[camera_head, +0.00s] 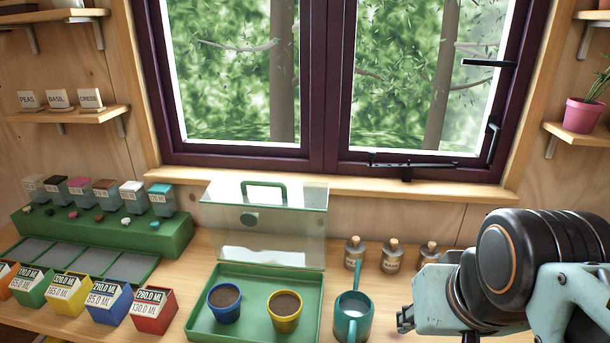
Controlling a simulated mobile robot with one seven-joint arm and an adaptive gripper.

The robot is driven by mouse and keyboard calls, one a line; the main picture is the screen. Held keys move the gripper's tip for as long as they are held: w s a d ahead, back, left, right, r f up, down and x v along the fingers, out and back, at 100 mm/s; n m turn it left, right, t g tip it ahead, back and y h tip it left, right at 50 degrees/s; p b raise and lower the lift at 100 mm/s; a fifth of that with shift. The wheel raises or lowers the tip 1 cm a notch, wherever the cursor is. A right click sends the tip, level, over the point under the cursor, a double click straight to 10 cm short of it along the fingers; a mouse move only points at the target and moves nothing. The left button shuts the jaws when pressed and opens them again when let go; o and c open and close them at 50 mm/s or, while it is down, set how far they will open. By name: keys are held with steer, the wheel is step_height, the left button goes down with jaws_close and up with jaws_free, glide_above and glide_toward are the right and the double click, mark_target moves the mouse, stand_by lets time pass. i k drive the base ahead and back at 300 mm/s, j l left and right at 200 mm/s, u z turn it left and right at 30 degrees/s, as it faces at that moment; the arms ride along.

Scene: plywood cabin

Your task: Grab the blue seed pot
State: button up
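The blue seed pot (224,315) is round, filled with brown soil, and stands upright in the left half of a green tray (257,273). A yellow pot (285,322), also soil-filled, stands to its right in the same tray. My gripper (405,319) is at the lower right, only partly seen as a dark end beyond the pale arm.
The tray's clear lid (315,225) stands raised behind the pots. Small corked bottles (391,258) stand behind. Coloured labelled boxes (111,302) line the left. A window (322,150) is at the back.

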mark_target(224, 300)
steer(key=u, duration=1.25)
